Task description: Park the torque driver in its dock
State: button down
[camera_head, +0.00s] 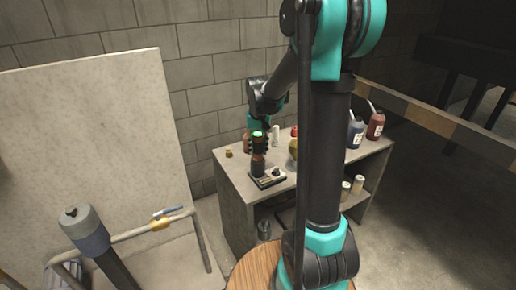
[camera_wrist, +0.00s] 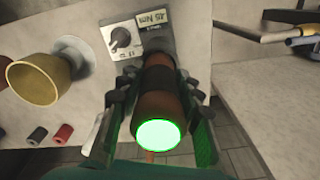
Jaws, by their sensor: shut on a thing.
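The torque driver is a brown and black cylinder with a glowing green end cap; it shows in the wrist view (camera_wrist: 158,105) and in the head view (camera_head: 258,167). My gripper (camera_head: 258,147) is shut around it, with one finger on each side in the wrist view (camera_wrist: 155,92). The dock is a grey block with a black knob and a "45 Nm" label, on the bench top (camera_head: 268,179), also in the wrist view (camera_wrist: 127,38). The driver stands about upright, its lower end at the dock; I cannot tell whether it is fully seated.
A blue bottle (camera_head: 355,133) and a red bottle (camera_head: 375,125) stand at the bench's right. A pipe (camera_head: 140,229) and pale panel (camera_head: 95,130) are at left.

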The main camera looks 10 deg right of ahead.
jog(key=shift+f, duration=0.2)
jog(key=c, duration=1)
grip_release()
jog(key=shift+o, duration=0.2)
notch_tip(320, 180, up, 12)
jog(key=shift+f, duration=0.2)
jog(key=shift+s, duration=0.15)
jog(key=s+d+f+t, duration=0.2)
jog(key=s+f, duration=0.6)
jog(key=s, duration=0.2)
jog(key=s+d+f+t, duration=0.2)
jog(key=s+f, duration=0.6)
jog(key=s, duration=0.3)
jog(key=shift+n, duration=0.3)
jog(key=shift+s, duration=0.1)
